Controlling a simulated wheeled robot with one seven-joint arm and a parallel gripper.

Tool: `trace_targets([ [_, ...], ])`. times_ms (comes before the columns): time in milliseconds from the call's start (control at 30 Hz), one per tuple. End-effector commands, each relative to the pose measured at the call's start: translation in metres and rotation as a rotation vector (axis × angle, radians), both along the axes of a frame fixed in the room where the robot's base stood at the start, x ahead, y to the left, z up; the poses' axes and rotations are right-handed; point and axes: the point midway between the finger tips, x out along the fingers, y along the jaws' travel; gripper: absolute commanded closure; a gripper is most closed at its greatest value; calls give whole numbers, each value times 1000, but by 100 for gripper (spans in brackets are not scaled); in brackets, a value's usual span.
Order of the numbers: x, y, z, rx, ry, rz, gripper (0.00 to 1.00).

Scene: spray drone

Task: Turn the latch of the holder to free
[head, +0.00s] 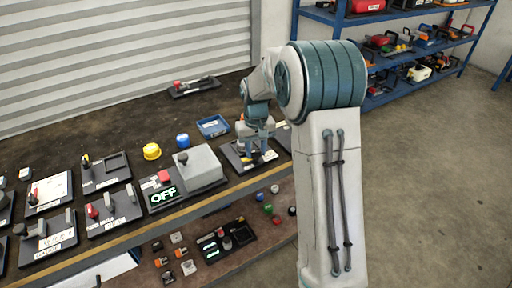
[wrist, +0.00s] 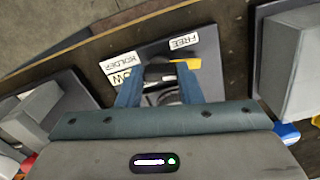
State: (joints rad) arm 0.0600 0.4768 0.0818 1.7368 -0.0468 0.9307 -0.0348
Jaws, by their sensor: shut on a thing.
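The holder (wrist: 150,50) is a dark plate with white labels. In the wrist view the labels HOLDER (wrist: 121,63) and FREE (wrist: 184,42) can be read; a third is partly covered by my gripper. My gripper (wrist: 158,72) points down over the plate, its two blue fingers shut on the dark latch (wrist: 159,72). A yellow part (wrist: 192,64) shows beside the right finger. In the head view my gripper (head: 257,152) stands over the holder (head: 232,156); the latch is largely hidden there, and its exact angle cannot be told.
A grey box with a dark knob (head: 200,163) and an OFF display (head: 163,196) stands left of the holder. A blue tray (head: 213,126), a blue cap (head: 183,140) and a yellow cap (head: 152,151) lie behind. The yellow-striped bench edge is close in front.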

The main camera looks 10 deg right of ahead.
Motion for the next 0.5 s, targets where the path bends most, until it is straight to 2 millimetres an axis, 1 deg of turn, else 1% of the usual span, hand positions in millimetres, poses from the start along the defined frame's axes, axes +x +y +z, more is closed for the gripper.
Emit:
trace_targets([
  [233, 1, 0, 2, -1, -3, 154, 90],
  [500, 1, 0, 1, 1, -4, 237, 90],
])
